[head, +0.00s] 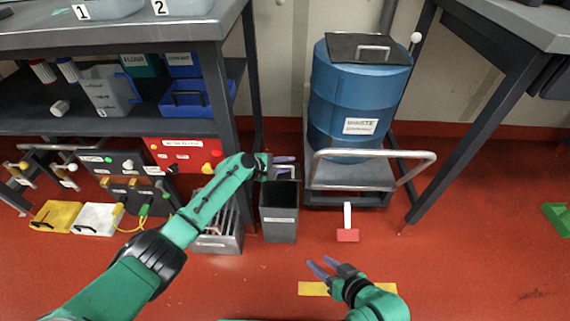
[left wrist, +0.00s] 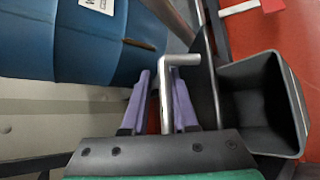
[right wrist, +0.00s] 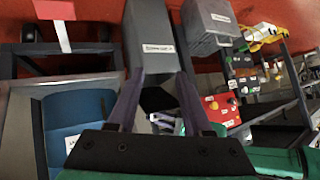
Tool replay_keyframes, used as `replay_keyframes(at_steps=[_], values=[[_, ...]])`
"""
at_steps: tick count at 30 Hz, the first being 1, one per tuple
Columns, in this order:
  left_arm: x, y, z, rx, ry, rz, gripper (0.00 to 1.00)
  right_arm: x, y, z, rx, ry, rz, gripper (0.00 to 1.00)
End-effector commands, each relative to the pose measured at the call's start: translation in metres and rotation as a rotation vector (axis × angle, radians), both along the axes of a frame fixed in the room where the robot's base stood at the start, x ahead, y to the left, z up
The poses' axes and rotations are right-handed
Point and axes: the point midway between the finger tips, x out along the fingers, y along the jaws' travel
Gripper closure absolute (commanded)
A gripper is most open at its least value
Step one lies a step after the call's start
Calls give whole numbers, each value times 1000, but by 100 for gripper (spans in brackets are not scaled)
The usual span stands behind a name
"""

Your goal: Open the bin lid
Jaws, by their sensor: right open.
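The grey bin (head: 279,226) stands on the red floor with its dark mouth uncovered; it also shows in the left wrist view (left wrist: 288,105) and the right wrist view (right wrist: 150,48). Its dark lid (left wrist: 207,85) stands raised at the bin's rear edge. My left gripper (head: 287,162) is behind and above the mouth. In the left wrist view the lid's bent metal handle (left wrist: 180,60) lies between its fingers (left wrist: 160,80); whether they grip it is unclear. My right gripper (head: 320,268) is open and empty, low in front of the bin; its fingers show in the right wrist view (right wrist: 160,80).
A blue waste drum (head: 340,100) stands on a cart with a metal rail (head: 425,165), right of the bin. A slotted grey container (head: 222,240) stands left of it. A red-and-white tool (head: 347,235) lies on the floor. Workbench legs flank both sides.

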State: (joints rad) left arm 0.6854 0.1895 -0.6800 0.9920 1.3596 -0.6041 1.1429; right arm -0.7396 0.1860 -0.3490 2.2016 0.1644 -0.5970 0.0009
Motion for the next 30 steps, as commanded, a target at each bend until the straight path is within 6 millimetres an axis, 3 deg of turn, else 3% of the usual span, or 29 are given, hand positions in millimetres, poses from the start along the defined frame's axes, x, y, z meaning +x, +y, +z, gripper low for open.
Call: replay_keyframes(at_steps=[5,14,30], values=[[-3,4,5,-2,0,0,74,1,-6,8,-28,34,4,50],[-16,21,17,0,0,0,74,-11,-42,27,-166,216,8,50],[-48,63,42,1,1,0,74,-62,-114,83,-372,582,-42,50]])
